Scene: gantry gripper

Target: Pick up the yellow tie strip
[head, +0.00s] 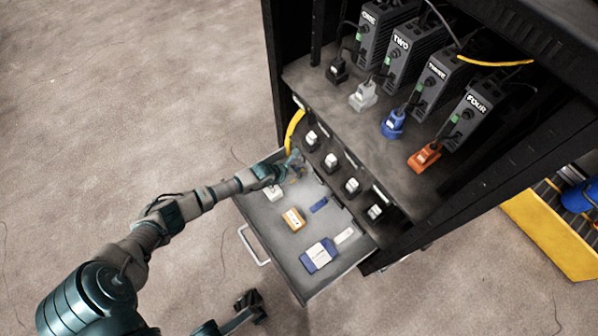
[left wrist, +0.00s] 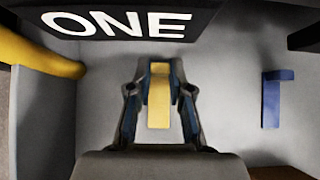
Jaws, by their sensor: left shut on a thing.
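The yellow tie strip (left wrist: 158,95) is a flat, pale yellow bar. In the left wrist view it stands between the two fingers of my left gripper (left wrist: 160,85), which is shut on it. In the head view my left gripper (head: 292,165) is at the back left of the open grey drawer (head: 262,232), and the strip is hard to make out there. My right gripper (head: 251,303) is dark and small at the bottom of the head view, in front of the drawer and away from its contents; I cannot tell its jaw state.
The drawer also holds a blue strip (head: 319,205), an orange box (head: 293,219), a blue-and-white box (head: 318,255) and a white item (head: 273,194). A thick yellow cable (head: 293,130) curves at its back left corner. The rack shelf (head: 345,112) overhangs the drawer's back.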

